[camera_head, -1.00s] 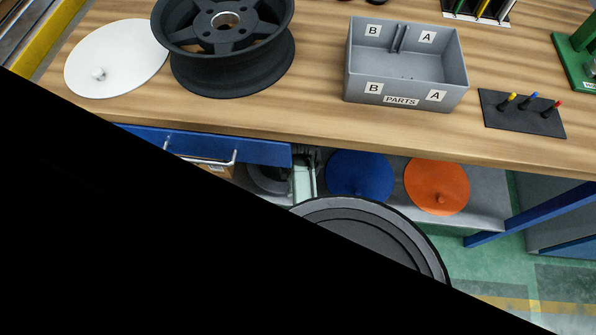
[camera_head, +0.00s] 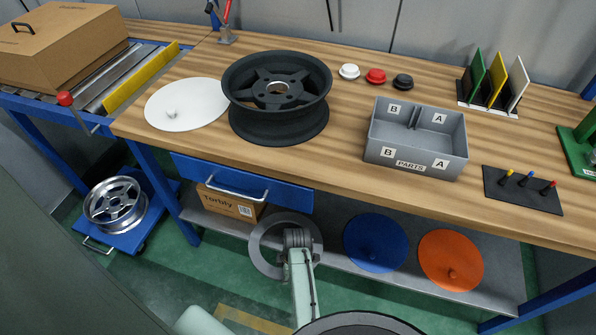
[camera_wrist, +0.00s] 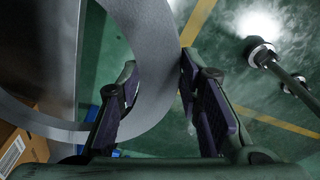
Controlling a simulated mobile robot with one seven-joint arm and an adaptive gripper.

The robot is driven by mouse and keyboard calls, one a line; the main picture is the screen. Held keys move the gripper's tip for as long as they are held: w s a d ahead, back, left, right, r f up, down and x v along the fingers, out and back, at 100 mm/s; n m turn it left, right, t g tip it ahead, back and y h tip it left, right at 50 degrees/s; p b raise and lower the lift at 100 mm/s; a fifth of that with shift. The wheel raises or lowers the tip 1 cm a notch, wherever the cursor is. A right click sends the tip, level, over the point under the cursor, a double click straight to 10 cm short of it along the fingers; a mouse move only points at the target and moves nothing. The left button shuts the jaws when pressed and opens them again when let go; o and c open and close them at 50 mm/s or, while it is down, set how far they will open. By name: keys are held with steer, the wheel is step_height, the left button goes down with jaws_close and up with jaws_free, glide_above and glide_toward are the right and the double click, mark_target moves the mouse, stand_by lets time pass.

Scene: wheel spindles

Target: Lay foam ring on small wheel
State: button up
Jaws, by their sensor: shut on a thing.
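The foam ring (camera_head: 257,250) is a flat grey ring, seen in front of the bench's lower shelf. My gripper (camera_head: 297,238) is shut on one side of its band. In the wrist view the ring's grey band (camera_wrist: 150,40) runs between the two dark fingers of the gripper (camera_wrist: 158,60). A silver spoked wheel (camera_head: 115,203), the smaller wheel in view, lies on a low blue cart at the left. A larger black wheel (camera_head: 277,90) lies on the bench. The ring is apart from both wheels.
The wooden bench (camera_head: 330,170) holds a white disc (camera_head: 195,108), a grey parts bin (camera_head: 415,165) and a black peg plate (camera_head: 520,195). Blue (camera_head: 375,240) and orange (camera_head: 450,270) discs are by the lower shelf. A conveyor with a cardboard box (camera_head: 60,45) stands at left.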

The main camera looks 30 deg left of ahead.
steer(key=shift+s, duration=0.2)
steer(key=w+d+m, duration=0.1)
steer(key=m, duration=0.1)
steer(key=w+d+m+b, duration=0.1)
steer(key=w+d, duration=0.1)
steer(key=w+d+m+b, duration=0.1)
steer(key=w+m, duration=0.1)
steer(key=shift+w+d+r+m+t, duration=0.15)
steer(key=shift+w+r+m+t, duration=0.1)
steer(key=shift+r+m+t, duration=0.1)
steer(key=w+d+r+m+b, duration=0.1)
steer(key=w+d+m, duration=0.2)
steer(key=d+m, duration=0.3)
steer(key=w+d+r+m+t+b, duration=0.1)
steer(key=w+d+r+m+b, duration=0.1)
steer(key=d+m, duration=0.5)
steer(key=w+d+r+m+h+b, duration=0.1)
steer(key=w+d+m+b, duration=0.1)
steer(key=w+d+m, duration=0.3)
steer(key=d+m, duration=0.1)
steer(key=d, duration=0.2)
steer(key=shift+d+r+m, duration=0.25)
steer(key=shift+r+m, duration=0.05)
steer(key=shift+m, duration=0.05)
steer(key=shift+t, duration=0.25)
